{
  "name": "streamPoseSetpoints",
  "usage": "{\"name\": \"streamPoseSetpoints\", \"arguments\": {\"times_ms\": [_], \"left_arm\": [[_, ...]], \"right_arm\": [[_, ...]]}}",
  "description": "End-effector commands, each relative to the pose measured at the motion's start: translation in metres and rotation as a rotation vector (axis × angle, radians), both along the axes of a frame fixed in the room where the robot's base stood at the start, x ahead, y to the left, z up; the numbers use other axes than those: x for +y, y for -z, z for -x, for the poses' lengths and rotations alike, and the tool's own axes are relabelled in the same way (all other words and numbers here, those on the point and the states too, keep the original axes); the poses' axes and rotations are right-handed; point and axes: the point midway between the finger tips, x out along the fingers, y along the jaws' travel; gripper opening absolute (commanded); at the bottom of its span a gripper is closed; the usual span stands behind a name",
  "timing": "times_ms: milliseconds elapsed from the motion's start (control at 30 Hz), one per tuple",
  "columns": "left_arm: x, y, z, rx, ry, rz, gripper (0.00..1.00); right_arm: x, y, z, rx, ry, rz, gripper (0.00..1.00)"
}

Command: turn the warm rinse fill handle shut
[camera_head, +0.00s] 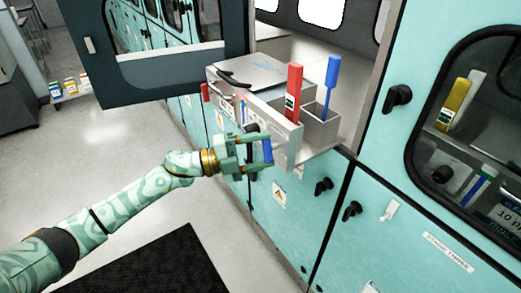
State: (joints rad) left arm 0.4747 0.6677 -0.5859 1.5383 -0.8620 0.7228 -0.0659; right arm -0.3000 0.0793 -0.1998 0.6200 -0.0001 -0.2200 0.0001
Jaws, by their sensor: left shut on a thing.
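My left gripper (258,153) reaches in from the left, low at the front of the open module. It is shut on a small blue handle (267,152), which shows at its fingertips. The handle stands at the module's front panel (285,125). I cannot read a label on it, so I cannot tell from the picture that it is the warm rinse fill handle. A small red handle (205,92) sits at the panel's left end. The gripper hides part of the panel. My right gripper is not in view.
A red paddle (293,88) and a blue paddle (331,82) stand in the module's tanks. A dark-framed door (170,75) hangs open at upper left. Black knobs (397,97) stick out from the teal cabinets. The floor at left is clear, with a dark mat (155,270) below.

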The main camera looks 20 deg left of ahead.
Motion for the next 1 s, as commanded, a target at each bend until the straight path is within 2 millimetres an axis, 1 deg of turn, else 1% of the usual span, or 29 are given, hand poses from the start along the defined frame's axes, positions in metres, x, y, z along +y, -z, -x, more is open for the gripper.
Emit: {"name": "streamPoseSetpoints", "arguments": {"times_ms": [200, 400, 1000], "left_arm": [[0.0002, -0.0005, 0.0003, -0.079, 0.001, -0.107, 0.37], [-0.0001, -0.0005, 0.0002, -0.124, 0.000, -0.162, 0.37], [-0.0002, 0.0010, 0.0006, -0.146, 0.001, -0.192, 0.37]], "right_arm": [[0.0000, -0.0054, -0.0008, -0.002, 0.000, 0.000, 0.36], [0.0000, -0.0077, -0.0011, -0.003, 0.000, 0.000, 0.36], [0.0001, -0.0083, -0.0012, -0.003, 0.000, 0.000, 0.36]]}}
